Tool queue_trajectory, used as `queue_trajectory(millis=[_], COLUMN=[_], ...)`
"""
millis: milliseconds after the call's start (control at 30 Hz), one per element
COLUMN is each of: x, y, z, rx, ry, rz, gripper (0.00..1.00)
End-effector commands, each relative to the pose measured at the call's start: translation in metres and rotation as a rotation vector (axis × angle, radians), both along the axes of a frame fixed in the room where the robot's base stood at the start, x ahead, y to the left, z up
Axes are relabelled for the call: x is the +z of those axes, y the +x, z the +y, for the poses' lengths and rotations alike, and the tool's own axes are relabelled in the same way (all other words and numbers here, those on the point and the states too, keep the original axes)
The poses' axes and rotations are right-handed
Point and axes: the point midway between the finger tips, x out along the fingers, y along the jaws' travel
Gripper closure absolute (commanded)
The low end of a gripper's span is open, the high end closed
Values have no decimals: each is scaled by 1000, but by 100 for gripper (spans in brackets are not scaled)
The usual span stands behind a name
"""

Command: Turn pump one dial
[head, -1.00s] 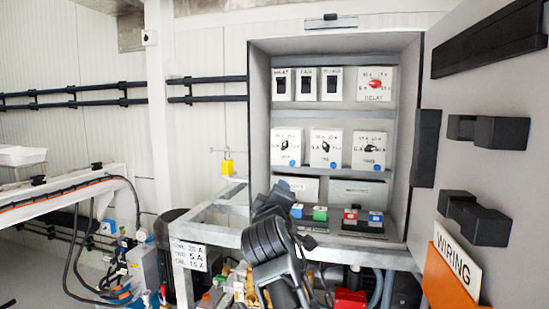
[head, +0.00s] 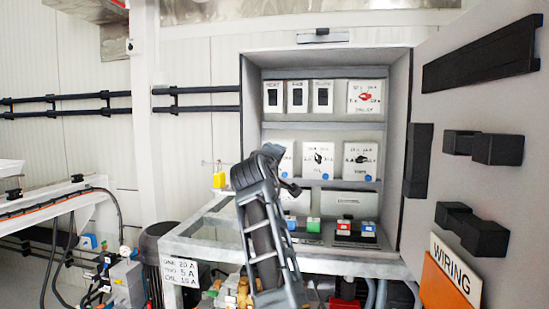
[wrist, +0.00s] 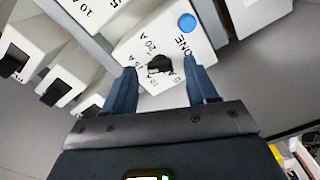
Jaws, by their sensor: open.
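The pump one unit, a white box marked ONE with a blue round sticker (wrist: 187,22), fills the top middle of the wrist view. Its black dial (wrist: 160,64) sits on the front face among printed amp values; 20 A and 15 A are legible. Where the dial points is too small to tell. My gripper (wrist: 160,65) is open, one finger on each side of the dial, with gaps visible between fingers and dial. In the head view the pump one unit (head: 281,148) is partly hidden behind my arm, and my fingertips cannot be made out.
Pump two (head: 318,155) and pump three (head: 359,158) units stand to the right on the same shelf. Switches and a relay box (head: 364,97) sit above. The open cabinet door (head: 455,105) bounds the right. A placard (head: 186,273) lists amp values, the first line 20 A.

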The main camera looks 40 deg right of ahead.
Motion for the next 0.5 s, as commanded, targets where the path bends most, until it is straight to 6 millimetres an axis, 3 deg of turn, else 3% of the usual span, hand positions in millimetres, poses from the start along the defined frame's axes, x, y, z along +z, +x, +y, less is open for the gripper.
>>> queue_trajectory(millis=[367,500], x=[0,0], y=[5,5], z=[-6,-6], rx=[1,1], ry=[0,0], rz=[0,0], gripper=[43,55])
